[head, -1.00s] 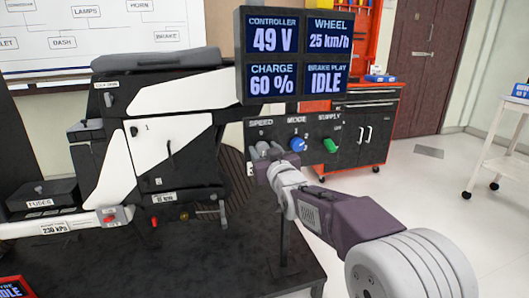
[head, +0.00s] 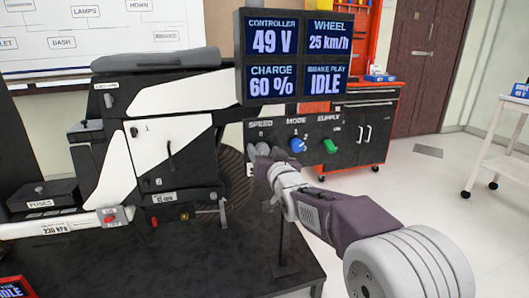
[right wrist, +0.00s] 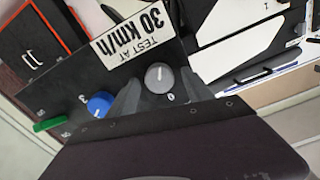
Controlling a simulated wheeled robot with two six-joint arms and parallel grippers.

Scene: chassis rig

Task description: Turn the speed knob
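The grey speed knob (right wrist: 159,77) with a white pointer line shows in the right wrist view, on a dark panel (right wrist: 75,90). My right gripper (right wrist: 160,76) is at the knob, one finger on each side, with what look like narrow gaps; firm contact does not show. In the head view my right gripper (head: 260,158) covers the knob below the SPEED label. The wheel display (head: 328,41) reads 25 km/h. A tag (right wrist: 132,35) reads TEST AT 30 km/h. My left gripper is not in view.
The blue MODE knob (head: 298,145) and green SUPPLY switch (head: 330,146) sit right of the speed knob in the head view. The display block (head: 294,57) stands just above. A black and white chassis unit (head: 160,140) stands to the left on the dark bench (head: 180,262).

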